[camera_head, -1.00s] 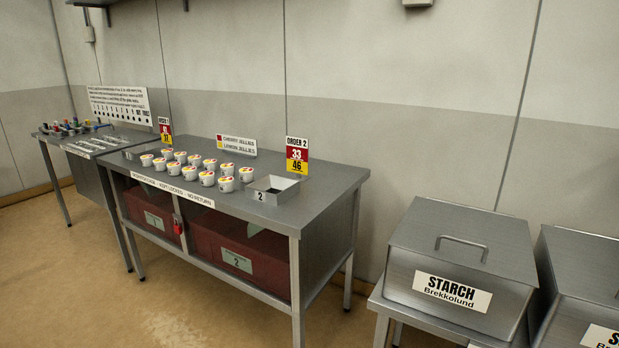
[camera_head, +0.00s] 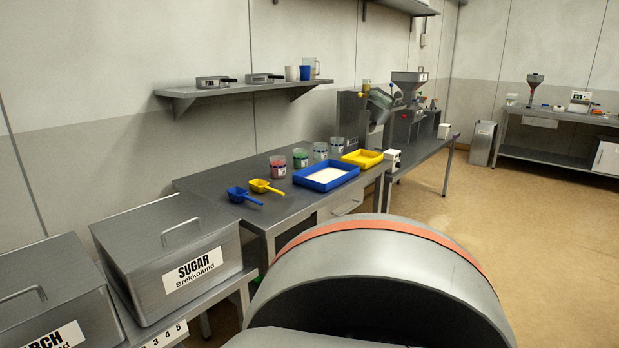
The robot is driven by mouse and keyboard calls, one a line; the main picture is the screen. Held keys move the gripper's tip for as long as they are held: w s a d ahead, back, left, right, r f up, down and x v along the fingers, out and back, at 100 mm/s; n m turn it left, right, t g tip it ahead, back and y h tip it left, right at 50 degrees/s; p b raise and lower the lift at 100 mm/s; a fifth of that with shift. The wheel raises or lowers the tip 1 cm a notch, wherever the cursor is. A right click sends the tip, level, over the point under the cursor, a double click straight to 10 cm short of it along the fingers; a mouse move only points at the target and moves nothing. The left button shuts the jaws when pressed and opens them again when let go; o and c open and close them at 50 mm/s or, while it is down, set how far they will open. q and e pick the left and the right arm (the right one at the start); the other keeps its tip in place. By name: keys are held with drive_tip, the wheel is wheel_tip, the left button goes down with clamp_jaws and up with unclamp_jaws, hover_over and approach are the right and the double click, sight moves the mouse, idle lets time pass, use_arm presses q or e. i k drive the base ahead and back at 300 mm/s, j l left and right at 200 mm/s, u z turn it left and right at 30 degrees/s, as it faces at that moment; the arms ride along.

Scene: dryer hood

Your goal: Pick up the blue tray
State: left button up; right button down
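The blue tray (camera_head: 306,181) lies flat on the grey metal table (camera_head: 225,182), near its right part. It is rectangular with raised blue walls and a white layer inside. A yellow tray (camera_head: 362,158) lies just behind it to the right. Neither of my grippers is in view, and nothing is seen touching the blue tray. A large rounded grey part with an orange band fills the lower middle, in front of the table.
A blue scoop (camera_head: 243,194) and a yellow scoop (camera_head: 264,186) lie left of the tray. Several clear cups, one holding red (camera_head: 278,168), stand behind it. A sugar bin (camera_head: 170,255) stands at the left. Open floor (camera_head: 470,230) lies to the right.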

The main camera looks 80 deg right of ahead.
sight(324, 176)
drive_tip(key=z, duration=2.65)
drive_tip(key=i+l+u, duration=0.15)
drive_tip(key=u, duration=0.35)
drive_tip(key=i+l+u, duration=0.15)
drive_tip(key=u, duration=0.35)
drive_tip(key=i+l+u, duration=0.15)
drive_tip(key=l, duration=0.15)
drive_tip(key=l+u, duration=0.15)
drive_tip(key=l, duration=0.15)
drive_tip(key=i+l+u, duration=0.1)
drive_tip(key=l, duration=0.2)
drive_tip(key=i+l, duration=0.1)
drive_tip(key=l, duration=0.2)
drive_tip(key=i+l+u, duration=0.1)
drive_tip(key=l, duration=0.25)
drive_tip(key=i+l, duration=0.1)
drive_tip(key=l, duration=0.2)
drive_tip(key=u, duration=0.05)
